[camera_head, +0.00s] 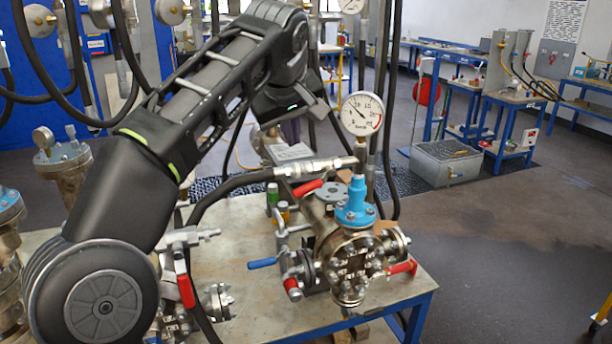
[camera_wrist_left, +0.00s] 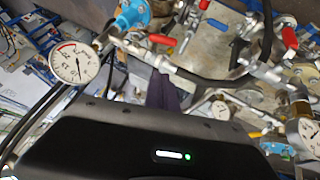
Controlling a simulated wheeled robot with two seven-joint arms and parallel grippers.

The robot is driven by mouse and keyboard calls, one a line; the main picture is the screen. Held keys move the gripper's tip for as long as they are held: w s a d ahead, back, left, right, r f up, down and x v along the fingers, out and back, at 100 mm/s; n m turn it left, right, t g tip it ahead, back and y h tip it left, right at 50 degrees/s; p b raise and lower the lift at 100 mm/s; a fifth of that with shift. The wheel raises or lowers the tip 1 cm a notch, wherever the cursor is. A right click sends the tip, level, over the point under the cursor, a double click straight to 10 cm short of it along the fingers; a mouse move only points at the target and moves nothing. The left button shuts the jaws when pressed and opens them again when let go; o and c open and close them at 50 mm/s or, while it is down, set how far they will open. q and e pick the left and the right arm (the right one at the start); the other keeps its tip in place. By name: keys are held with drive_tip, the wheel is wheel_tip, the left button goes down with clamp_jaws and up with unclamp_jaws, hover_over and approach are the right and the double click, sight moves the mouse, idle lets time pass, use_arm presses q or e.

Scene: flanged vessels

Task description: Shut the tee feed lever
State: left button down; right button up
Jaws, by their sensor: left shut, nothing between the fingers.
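Several levers are in the head view, and no label shows which is the tee feed lever. A red lever (camera_head: 307,187) lies beside the hose fitting below the gauge; a red lever also shows in the wrist view (camera_wrist_left: 161,40). Another red lever (camera_head: 186,290) hangs down at the left hose tee (camera_head: 190,237). Further red levers (camera_head: 291,288) (camera_head: 403,268) and a blue lever (camera_head: 262,263) sit around the flanged vessel (camera_head: 350,255). My left gripper (camera_head: 308,110) is shut and empty, above the vessel and apart from the levers. My right gripper is out of view.
A pressure gauge (camera_head: 362,114) stands close to my left gripper, above a blue valve bonnet (camera_head: 355,203). Black hoses (camera_head: 228,184) cross the bench (camera_head: 235,265). My left arm hides part of the bench's left side. Open floor (camera_head: 500,240) lies to the right.

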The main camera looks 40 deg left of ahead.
use_arm(q)
drive_tip(key=shift+f, duration=0.5)
hover_over(302, 194)
drive_tip(key=a, duration=0.1)
drive_tip(key=f, duration=0.7)
drive_tip(key=shift+s+a+p, duration=0.2)
drive_tip(key=shift+p, duration=0.2)
drive_tip(key=shift+w+d+f, duration=0.1)
drive_tip(key=shift+d+f, duration=0.15)
drive_tip(key=shift+f, duration=0.4)
drive_tip(key=shift+w+d+f, duration=0.1)
drive_tip(key=shift+d+f, duration=0.1)
drive_tip(key=shift+f, duration=0.4)
drive_tip(key=shift+d+f, duration=0.25)
drive_tip(key=shift+f, duration=0.35)
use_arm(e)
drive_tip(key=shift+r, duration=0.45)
